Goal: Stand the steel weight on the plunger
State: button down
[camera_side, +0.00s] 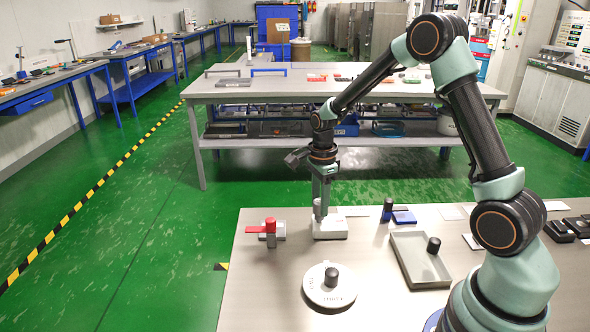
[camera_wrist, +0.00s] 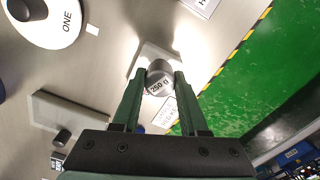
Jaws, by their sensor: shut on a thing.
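My gripper (camera_side: 320,207) points down over a white block (camera_side: 330,229) on the near table. In the wrist view my gripper (camera_wrist: 160,72) is shut on a grey steel weight (camera_wrist: 158,77) marked 250 g. The weight sits upright between the fingertips, with the pale block (camera_wrist: 150,52) beyond it. In the side view the weight is mostly hidden by the fingers, and I cannot tell whether it touches the block. I cannot make out a plunger for certain.
A red-handled fixture (camera_side: 270,228) stands left of the block. A white dial (camera_side: 316,294) with a dark knob lies in front. A grey tray (camera_side: 409,250) and a blue piece (camera_side: 404,216) are to the right. The table's left edge is close to the fixture.

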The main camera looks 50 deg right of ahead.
jog(key=shift+f, duration=0.35)
dwell(0.5)
jog(key=shift+c, duration=1.8)
grip_release()
notch_tip(320, 180, up, 12)
jog(key=s+a+r+n+t, duration=0.2)
jog(key=s+a+n, duration=0.3)
jog(key=n, duration=0.6)
jog(key=s+a+r+n+t, duration=0.3)
jog(key=s+a+r+n, duration=0.2)
jog(key=s+n, duration=0.3)
jog(key=n, duration=0.3)
jog(key=shift+s+t, duration=0.3)
jog(key=shift+s, duration=0.1)
